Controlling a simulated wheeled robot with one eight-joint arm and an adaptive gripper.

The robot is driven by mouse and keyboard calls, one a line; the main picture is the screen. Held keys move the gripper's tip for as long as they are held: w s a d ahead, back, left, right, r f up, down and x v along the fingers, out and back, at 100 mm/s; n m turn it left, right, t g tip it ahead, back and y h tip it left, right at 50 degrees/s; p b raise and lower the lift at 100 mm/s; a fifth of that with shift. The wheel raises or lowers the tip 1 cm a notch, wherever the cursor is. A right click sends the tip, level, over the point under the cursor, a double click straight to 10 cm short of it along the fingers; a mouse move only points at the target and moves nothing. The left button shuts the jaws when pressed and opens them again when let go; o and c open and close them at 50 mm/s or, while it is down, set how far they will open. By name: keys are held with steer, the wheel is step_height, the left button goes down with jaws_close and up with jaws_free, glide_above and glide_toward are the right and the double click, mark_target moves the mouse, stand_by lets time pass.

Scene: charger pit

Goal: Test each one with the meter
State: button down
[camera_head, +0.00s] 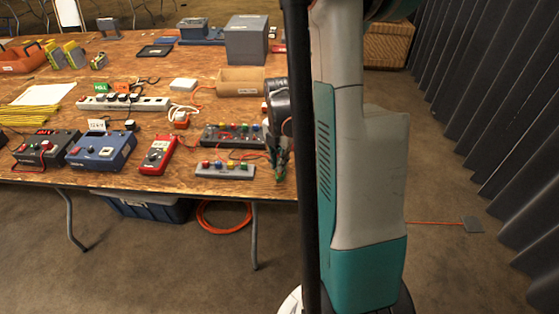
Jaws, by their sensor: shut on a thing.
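A red handheld meter (158,153) lies on the wooden table near its front edge, with a dark dial and a red lead beside it. My gripper (279,163) points down at the right end of the table, partly hidden by a black post. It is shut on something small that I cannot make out. A dark box with coloured terminals (232,135) sits just left of my gripper. A grey strip with coloured knobs (225,169) lies in front of it. A blue instrument (101,150) and a dark instrument (45,148) stand left of the meter.
A power strip with black plugs (123,102), an open cardboard tray (241,82) and a grey box (246,40) stand farther back. Yellow sticks (30,119) lie at left. A blue bin (150,207) is under the table. A pleated grey curtain (490,100) bounds the right.

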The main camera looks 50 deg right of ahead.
steer(key=shift+f+b, duration=0.25)
steer(key=shift+b, duration=0.05)
stand_by(0.5)
steer(key=c, duration=1.6)
jaws_free()
steer(key=o, duration=0.3)
steer(key=shift+r, duration=0.15)
steer(key=shift+r+p, duration=2.7)
steer(key=shift+r, duration=0.95)
